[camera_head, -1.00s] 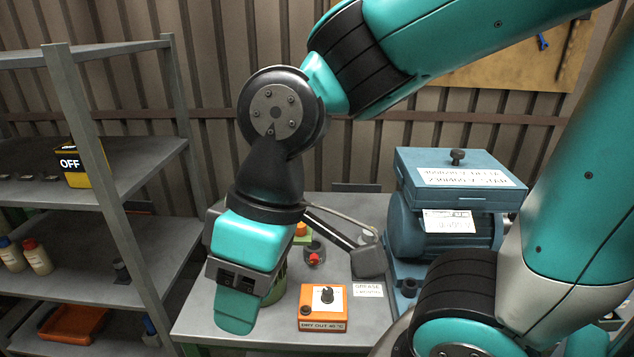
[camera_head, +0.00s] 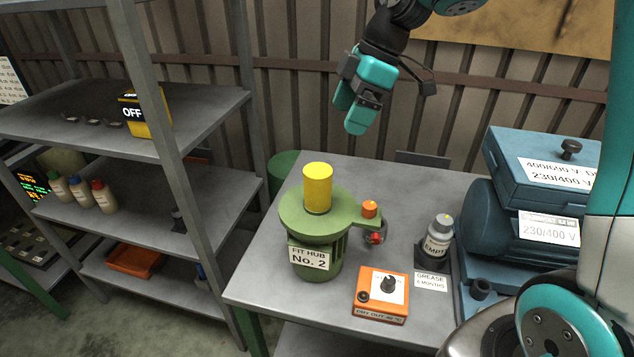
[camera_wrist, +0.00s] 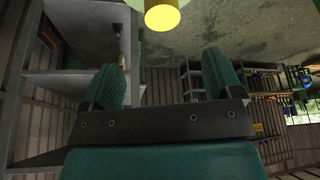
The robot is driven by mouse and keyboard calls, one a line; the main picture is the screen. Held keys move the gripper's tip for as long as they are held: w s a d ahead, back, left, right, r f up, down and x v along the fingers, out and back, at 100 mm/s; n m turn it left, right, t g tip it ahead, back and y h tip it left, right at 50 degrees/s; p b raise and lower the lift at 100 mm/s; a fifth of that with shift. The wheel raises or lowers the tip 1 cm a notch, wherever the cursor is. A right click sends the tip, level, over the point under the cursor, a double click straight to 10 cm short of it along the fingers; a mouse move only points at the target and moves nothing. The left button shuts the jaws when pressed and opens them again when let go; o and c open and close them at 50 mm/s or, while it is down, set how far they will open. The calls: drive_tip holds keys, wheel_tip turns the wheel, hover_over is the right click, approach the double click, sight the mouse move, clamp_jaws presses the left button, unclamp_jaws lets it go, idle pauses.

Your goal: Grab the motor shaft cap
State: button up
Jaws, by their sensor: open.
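A yellow cylinder (camera_head: 317,188) stands upright on a green fixture (camera_head: 330,215) labelled "FIT HUB No. 2"; it is the most cap-like thing here, but no label names it the motor shaft cap. It also shows at the top edge of the wrist view (camera_wrist: 161,13), cut off by the frame. My gripper (camera_head: 348,113) is open and empty. It is above and behind the table's back edge, up and to the right of the yellow cylinder and apart from it. In the wrist view the two fingers of my gripper (camera_wrist: 162,75) are spread wide with nothing between them.
An orange box (camera_head: 380,295) with a knob, a grey bottle (camera_head: 438,238) marked "EMPTY" and a blue motor (camera_head: 500,225) stand on the grey table (camera_head: 265,290). A small orange knob (camera_head: 369,209) sits on the fixture's arm. Grey shelving (camera_head: 225,118) stands at the left.

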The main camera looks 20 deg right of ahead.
sight(322, 169)
drive_tip(key=p+x, duration=0.2)
drive_tip(key=x, duration=0.7)
drive_tip(key=shift+s+a+f, duration=0.1)
drive_tip(key=shift+a+f, duration=0.1)
drive_tip(key=shift+f, duration=0.05)
drive_tip(key=shift+s+p+x, duration=0.15)
drive_tip(key=shift+p+x, duration=0.55)
drive_tip(key=shift+x, duration=0.65)
drive_tip(key=shift+s+p+x, duration=0.15)
drive_tip(key=shift+p+x, duration=0.5)
drive_tip(key=shift+x, duration=0.75)
drive_tip(key=shift+w+d, duration=0.15)
drive_tip(key=shift+w, duration=0.05)
drive_tip(key=shift+c, duration=0.5)
drive_tip(key=c, duration=0.9)
